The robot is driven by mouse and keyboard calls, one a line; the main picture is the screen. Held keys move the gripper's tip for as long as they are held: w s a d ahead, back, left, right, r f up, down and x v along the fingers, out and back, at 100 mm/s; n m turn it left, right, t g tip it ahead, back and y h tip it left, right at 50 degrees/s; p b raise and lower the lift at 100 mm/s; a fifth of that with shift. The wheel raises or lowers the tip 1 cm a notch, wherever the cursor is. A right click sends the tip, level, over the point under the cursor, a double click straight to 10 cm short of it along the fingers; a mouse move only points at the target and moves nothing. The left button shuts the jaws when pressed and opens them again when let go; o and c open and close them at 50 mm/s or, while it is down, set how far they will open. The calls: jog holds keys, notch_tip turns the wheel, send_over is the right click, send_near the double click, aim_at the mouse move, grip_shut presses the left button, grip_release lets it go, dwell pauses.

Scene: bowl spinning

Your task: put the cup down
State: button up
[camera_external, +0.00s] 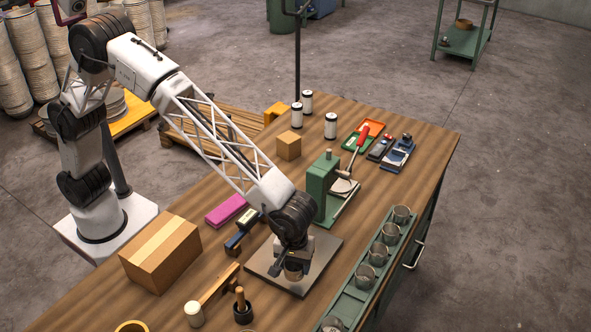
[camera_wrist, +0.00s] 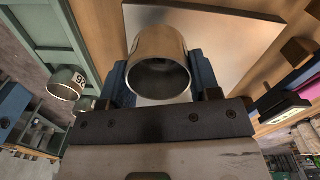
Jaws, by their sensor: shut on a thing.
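A metal cup (camera_wrist: 158,58) sits between the two blue fingers of my gripper (camera_wrist: 160,78) in the wrist view, with its open mouth facing the camera. My gripper (camera_external: 291,262) is shut on the cup. In the external view the cup (camera_external: 294,274) shows small and partly hidden below my gripper, over a flat grey metal plate (camera_external: 320,250). The plate also shows behind the cup in the wrist view (camera_wrist: 225,40). I cannot tell whether the cup touches the plate.
A green rack (camera_external: 346,308) with several similar cups runs along the right table edge. A green press (camera_external: 322,186) stands behind the plate. A dark-blue tool (camera_external: 243,232), a mallet (camera_external: 210,295) and a cardboard box (camera_external: 160,252) lie to the left.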

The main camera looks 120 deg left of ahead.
dwell(0.4)
jog(key=s+d+r, duration=0.3)
jog(key=s+r, duration=0.1)
jog(key=s, duration=0.4)
jog(key=s+d+r, duration=0.3)
jog(key=s, duration=0.5)
jog(key=s+d+r, duration=0.3)
jog(key=s+r, duration=0.1)
jog(key=s, duration=0.4)
jog(key=s+d, duration=0.2)
jog(key=s, duration=2.6)
jog(key=shift+d+f, duration=0.25)
jog(key=shift+w, duration=0.15)
send_over(159, 238)
jog(key=shift+f, duration=0.75)
jog(key=shift+f, duration=1.75)
